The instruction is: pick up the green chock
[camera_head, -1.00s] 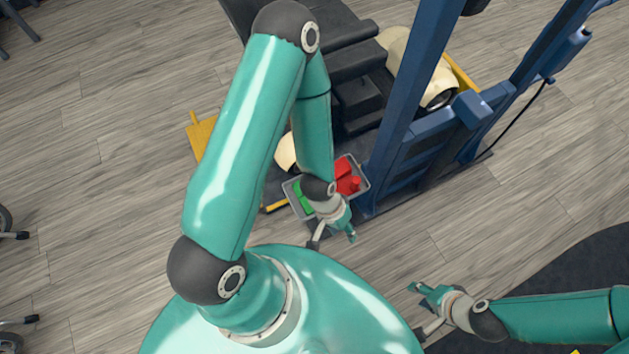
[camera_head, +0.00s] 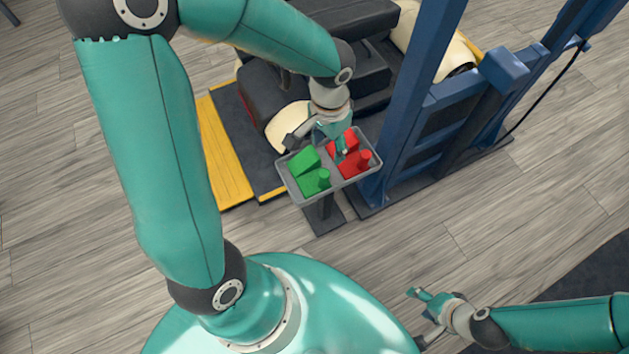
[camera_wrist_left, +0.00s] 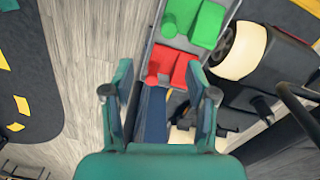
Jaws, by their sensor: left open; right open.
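Two green chock pieces, a block (camera_head: 305,161) and a piece with an upright peg (camera_head: 314,182), lie in the left compartment of a grey tray (camera_head: 343,184) in the head view. In the left wrist view a green piece (camera_wrist_left: 207,25) shows at the top, beyond the fingertips. My left gripper (camera_head: 337,145) is open over the tray's red side, right of the green pieces. The left wrist view shows its two fingers (camera_wrist_left: 160,85) apart with nothing gripped. My right gripper (camera_head: 424,298) is open and empty, low over the floor at right.
Red chocks (camera_head: 354,163) fill the tray's right compartment, partly behind my left fingers. A blue lift post (camera_head: 420,100) stands close at the tray's right. The floor in front is clear.

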